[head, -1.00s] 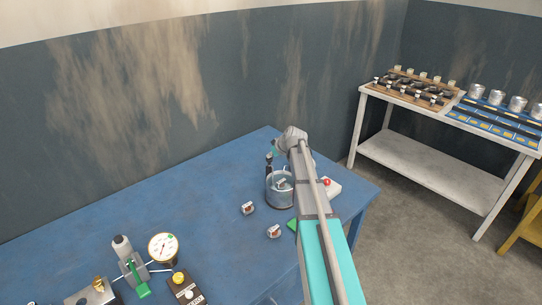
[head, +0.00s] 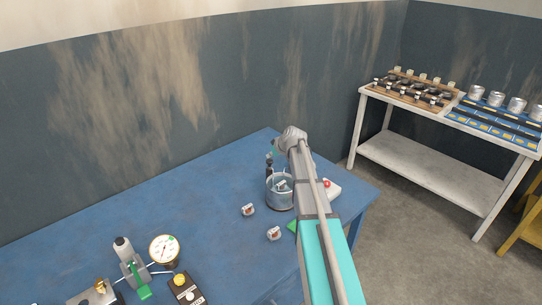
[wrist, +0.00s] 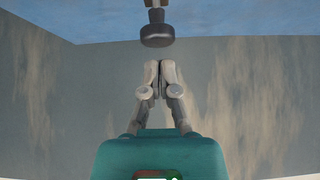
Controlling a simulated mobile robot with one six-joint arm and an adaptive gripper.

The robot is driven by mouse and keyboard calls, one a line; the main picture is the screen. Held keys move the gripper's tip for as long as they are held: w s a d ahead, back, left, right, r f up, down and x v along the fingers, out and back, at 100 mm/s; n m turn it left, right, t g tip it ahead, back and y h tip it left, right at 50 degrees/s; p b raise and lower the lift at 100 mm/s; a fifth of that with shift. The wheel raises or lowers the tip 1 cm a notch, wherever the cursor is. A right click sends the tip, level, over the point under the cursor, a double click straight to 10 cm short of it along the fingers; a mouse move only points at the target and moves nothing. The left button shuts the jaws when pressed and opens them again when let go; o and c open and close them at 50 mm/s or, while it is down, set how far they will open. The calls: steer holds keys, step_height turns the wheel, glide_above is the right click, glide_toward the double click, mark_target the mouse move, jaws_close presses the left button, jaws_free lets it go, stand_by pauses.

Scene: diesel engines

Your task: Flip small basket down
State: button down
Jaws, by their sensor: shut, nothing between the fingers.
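A round grey see-through container (head: 280,199) stands on the blue table, just left of my arm. Small light pieces (head: 282,186) show inside it; I cannot tell clearly which part is the small basket or how it is tilted. A dark upright post (head: 269,163) rises at the container's back left. My gripper (wrist: 160,66) is shut and empty in the wrist view. A dark round knob (wrist: 157,36) on a shaft is just beyond the fingertips, apparently not touching them. In the head view the fingers are mostly hidden behind my arm's end.
Two small parts (head: 248,209) (head: 274,232) lie in front of the container. A white box with a red button (head: 327,187) is right of my arm. A gauge (head: 164,249) and a switch box (head: 186,290) stand at the front left. The table's back left is clear.

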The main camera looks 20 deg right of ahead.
step_height(320, 180, up, 3)
steer(key=shift+w+f+p, duration=0.1)
steer(key=shift+f+p, duration=0.05)
steer(key=shift+p, duration=0.9)
steer(key=p+v, duration=0.7)
steer(key=v, duration=0.3)
steer(key=shift+f, duration=0.2)
steer(key=s+a+f+m+g+h+b, duration=0.1)
steer(key=s+a+f+g, duration=0.3)
steer(key=s+a, duration=0.6)
steer(key=s+a+f+m+g+h+b, duration=0.2)
steer(key=s+a+f, duration=0.3)
steer(key=s+a, duration=0.6)
steer(key=s+m+g+b, duration=0.1)
steer(key=s, duration=0.4)
steer(key=shift+f+g+b, duration=0.3)
steer(key=shift+g+b, duration=0.05)
steer(key=shift+g, duration=0.05)
steer(key=c, duration=1.4)
jaws_free()
steer(key=shift+s+a, duration=0.1)
steer(key=shift+s, duration=0.05)
